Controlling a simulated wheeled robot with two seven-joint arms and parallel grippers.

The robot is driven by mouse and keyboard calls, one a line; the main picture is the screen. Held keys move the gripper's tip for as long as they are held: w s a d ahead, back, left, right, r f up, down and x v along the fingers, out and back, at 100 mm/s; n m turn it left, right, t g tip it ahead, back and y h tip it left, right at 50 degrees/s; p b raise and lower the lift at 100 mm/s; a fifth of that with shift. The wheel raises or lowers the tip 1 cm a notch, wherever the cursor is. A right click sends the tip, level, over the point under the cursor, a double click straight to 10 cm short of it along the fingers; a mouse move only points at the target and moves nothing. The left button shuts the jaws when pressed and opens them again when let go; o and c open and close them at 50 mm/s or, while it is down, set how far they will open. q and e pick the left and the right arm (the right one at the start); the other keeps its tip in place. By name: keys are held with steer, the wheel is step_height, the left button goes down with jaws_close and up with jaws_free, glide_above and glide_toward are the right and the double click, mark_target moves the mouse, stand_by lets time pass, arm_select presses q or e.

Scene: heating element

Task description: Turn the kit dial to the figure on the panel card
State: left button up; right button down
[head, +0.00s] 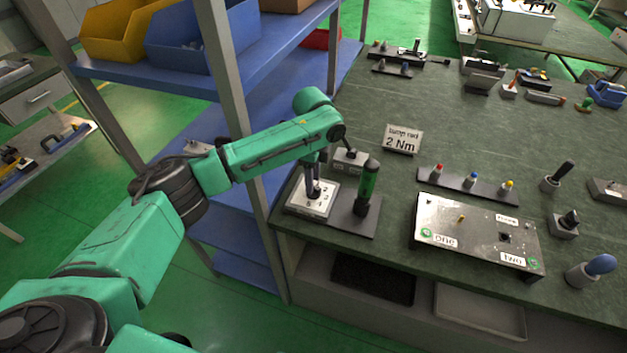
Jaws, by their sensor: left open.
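The panel card (403,140) stands upright on the bench and reads "2 Nm" under a smaller line. The kit dial's white plate (298,204) carries small figures and lies at the left end of a dark base (345,224) near the bench's left edge. My left gripper (313,193) points down over the middle of this plate, with its fingers at the dark knob. It is open; the knob is mostly hidden by the fingers, so its setting and any contact cannot be told. My right gripper is not in view.
A green-handled tool (368,181) stands upright on the same base, close right of my left gripper. A small grey block (350,160) is behind. A metal panel (463,244) marked "one" and "two" lies right. Blue shelving (217,172) with a grey post adjoins the bench.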

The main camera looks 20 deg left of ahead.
arm_select(q)
steer(key=f, duration=0.2)
steer(key=shift+w+f, duration=0.3)
steer(key=shift+f, duration=0.05)
steer(key=shift+s+r, duration=0.15)
steer(key=shift+s, duration=0.05)
steer(key=shift+w, duration=0.1)
jaws_close()
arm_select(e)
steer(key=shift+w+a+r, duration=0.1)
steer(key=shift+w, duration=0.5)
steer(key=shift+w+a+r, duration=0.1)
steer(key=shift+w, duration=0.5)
